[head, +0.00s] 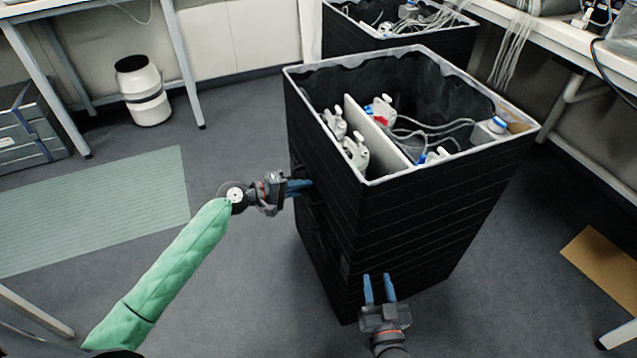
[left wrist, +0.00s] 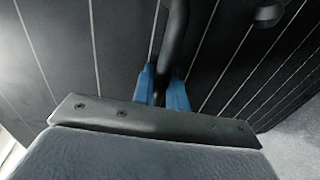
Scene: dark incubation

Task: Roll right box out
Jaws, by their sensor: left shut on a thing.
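A tall black box (head: 420,220) with a pale rim and thin horizontal lines stands on the floor in the middle of the head view. My left gripper (head: 300,187) is at the box's left side. In the left wrist view its blue fingers (left wrist: 162,90) are closed around a dark bar-like handle (left wrist: 175,40) on the box wall. My right gripper (head: 378,288) is low in front of the box's near face, its two blue fingers apart with nothing seen between them. Whether its fingertips touch the box I cannot tell.
A second black box (head: 400,35) stands behind. A bench (head: 560,35) runs along the right. A white bin (head: 143,90) and green mat (head: 100,205) are left. Grey floor left of the box is free.

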